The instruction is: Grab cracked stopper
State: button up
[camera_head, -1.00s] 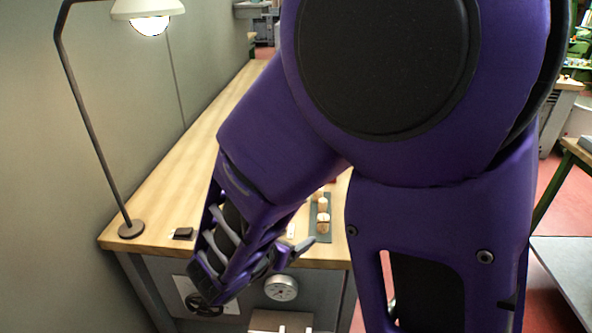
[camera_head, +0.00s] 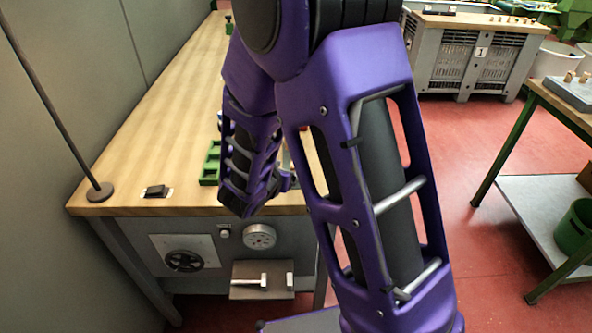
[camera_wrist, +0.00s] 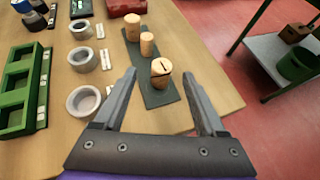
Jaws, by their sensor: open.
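In the wrist view, several cork stoppers stand upright on a dark mat (camera_wrist: 164,96). The nearest stopper (camera_wrist: 161,76) has a dark slit like a crack across its top. A second stopper (camera_wrist: 148,46) and a taller third stopper (camera_wrist: 132,28) stand behind it, and I see no crack on them. My gripper (camera_wrist: 160,74) is open and empty. Its two fingers point toward the mat, with the slit-topped stopper seen between their tips; I cannot tell the gap in depth. In the head view, my arm hides the stoppers.
Left of the mat are grey ring-shaped cups (camera_wrist: 83,101) with small labels and a green tray (camera_wrist: 16,95). A red box (camera_wrist: 126,6) and a small display (camera_wrist: 81,8) lie behind. The wooden bench (camera_head: 140,130) ends at the right; a lamp stand (camera_head: 99,192) is at left.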

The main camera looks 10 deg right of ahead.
aim_at(294, 167)
jog(key=x, duration=0.4)
jog(key=shift+d, duration=0.1)
jog(key=shift+r, duration=0.1)
grip_shut()
